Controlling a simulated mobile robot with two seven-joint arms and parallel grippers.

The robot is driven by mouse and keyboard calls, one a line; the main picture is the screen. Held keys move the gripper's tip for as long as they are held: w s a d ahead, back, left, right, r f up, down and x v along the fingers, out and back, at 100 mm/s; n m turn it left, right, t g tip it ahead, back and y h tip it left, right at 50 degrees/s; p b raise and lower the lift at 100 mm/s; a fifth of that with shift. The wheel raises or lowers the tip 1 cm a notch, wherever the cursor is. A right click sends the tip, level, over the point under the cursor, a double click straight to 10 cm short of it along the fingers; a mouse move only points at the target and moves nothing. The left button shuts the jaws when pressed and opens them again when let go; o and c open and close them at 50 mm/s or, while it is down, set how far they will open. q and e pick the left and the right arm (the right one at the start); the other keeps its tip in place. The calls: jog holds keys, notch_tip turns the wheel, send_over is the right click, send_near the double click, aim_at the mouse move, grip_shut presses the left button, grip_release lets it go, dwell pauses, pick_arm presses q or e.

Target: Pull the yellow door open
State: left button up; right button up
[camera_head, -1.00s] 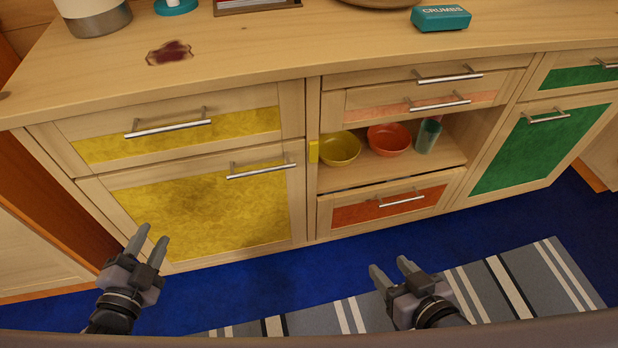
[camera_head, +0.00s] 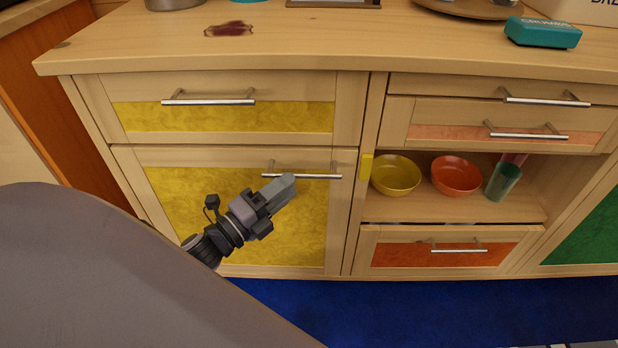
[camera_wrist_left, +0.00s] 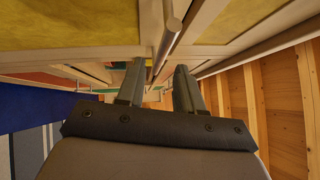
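The yellow door (camera_head: 180,195) is the lower left cabinet front and looks shut. Its horizontal silver bar handle (camera_head: 318,176) is near its top right corner. My left gripper (camera_head: 287,186) is in front of the door, its fingertips at the left part of the handle. In the left wrist view the gripper (camera_wrist_left: 157,82) is open, and the bar (camera_wrist_left: 168,45) runs in line with the gap between the fingers. I cannot tell if the fingers touch it. The yellow door panel (camera_wrist_left: 105,22) shows upper left there. My right gripper is not in view.
A yellow-fronted drawer (camera_head: 225,117) with its own handle is just above the door. To the right, an open shelf holds a yellow bowl (camera_head: 396,175), an orange bowl (camera_head: 456,175) and a green cup (camera_head: 502,182). Blue floor (camera_head: 400,310) in front is clear.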

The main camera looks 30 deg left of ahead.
aim_at(302, 174)
pick_arm(q)
jog(key=shift+x, duration=2.55)
grip_shut()
